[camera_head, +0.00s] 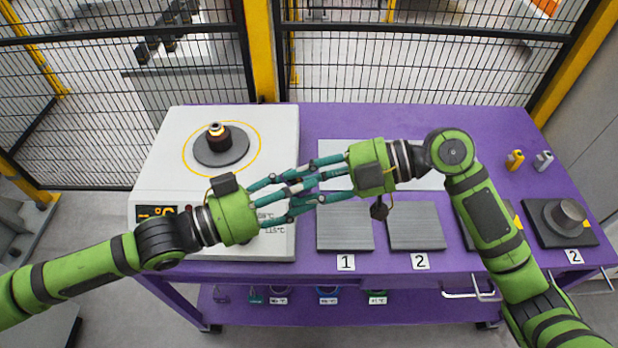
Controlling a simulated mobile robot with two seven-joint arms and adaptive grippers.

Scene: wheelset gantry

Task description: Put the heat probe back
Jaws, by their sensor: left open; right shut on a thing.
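My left gripper (300,190) and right gripper (296,182) meet finger to finger above the right edge of the white heater (168,183). The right gripper is shut on a small pale thing (294,187), mostly hidden among the fingers; it may be the heat probe, but I cannot tell its shape. The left gripper's fingers are open around the same spot. The heater carries a dark disc (221,151) with a dark upright part (216,133) on it, inside a yellow ring. A lit display (156,213) shows at its front left.
Grey plates marked 1 (345,232) and 2 (416,230) lie on the purple table (340,117). A black pad (541,232) bears a grey round part (564,216). Small yellow (514,160) and grey (543,160) things stand at the right. Mesh fencing (400,70) stands behind.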

